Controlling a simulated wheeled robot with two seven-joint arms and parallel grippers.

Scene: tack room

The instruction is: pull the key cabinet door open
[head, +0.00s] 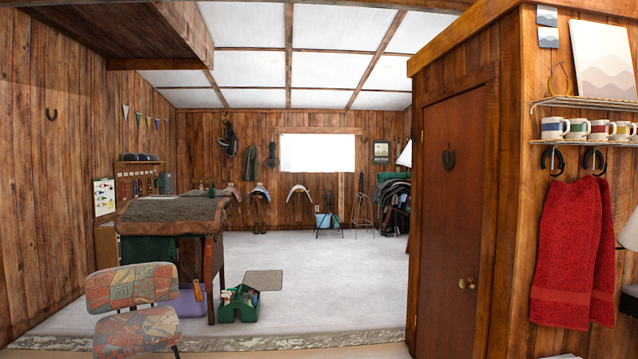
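I cannot make out a key cabinet for certain. On the far part of the left wall, a small rack (127,174) with rows of small hanging items sits under a shelf with dark caps; it is too small to tell whether it has a door. A tall brown wooden door (450,225) with a brass knob stands shut at the right, a horseshoe-like shape on it. Neither of my grippers is in view.
A patterned chair (132,290) stands at the front left, before a workbench (170,211). A green tote (238,305) is on the floor beside it. Red towels (565,255) hang below a mug shelf (590,104) at the right. The pale middle floor (330,265) is clear.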

